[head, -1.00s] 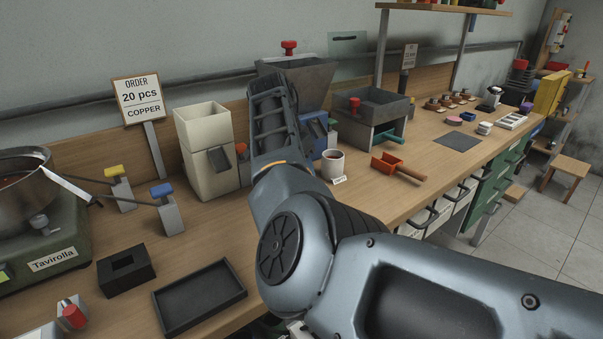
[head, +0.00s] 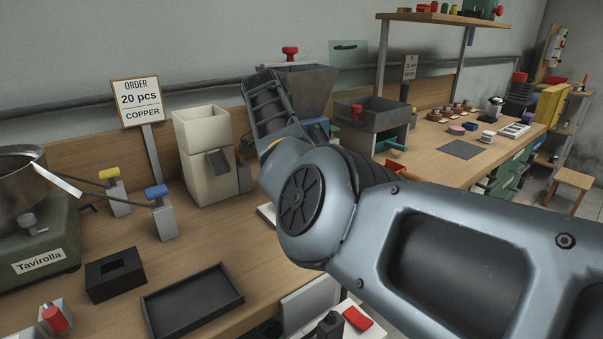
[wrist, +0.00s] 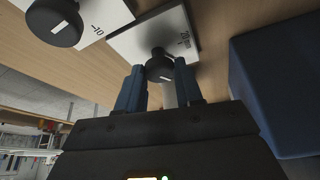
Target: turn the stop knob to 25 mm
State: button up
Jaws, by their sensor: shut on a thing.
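In the wrist view, a dark round knob (wrist: 158,69) with a white mark on its face sits on a white plate (wrist: 125,46) lettered "20" with smaller print beside it. My gripper (wrist: 160,77) has its two blue fingers on either side of this knob and is shut on it. A second dark knob (wrist: 53,24) with a white mark sits on another white plate (wrist: 106,12) lettered "-10", to the left and apart from my fingers. Whether the held knob is the stop knob cannot be read. In the head view my arm hides the gripper and both knobs.
A dark blue block (wrist: 275,90) stands close to the right of my gripper. In the head view, a cream hopper box (head: 205,165), a black tray (head: 192,303) and a black block (head: 114,277) stand on the bench left of my arm.

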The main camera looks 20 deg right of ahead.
jog(key=shift+d, duration=0.1)
jog(key=o, duration=1)
jog(key=v, duration=0.8)
jog(key=shift+d+f, duration=0.1)
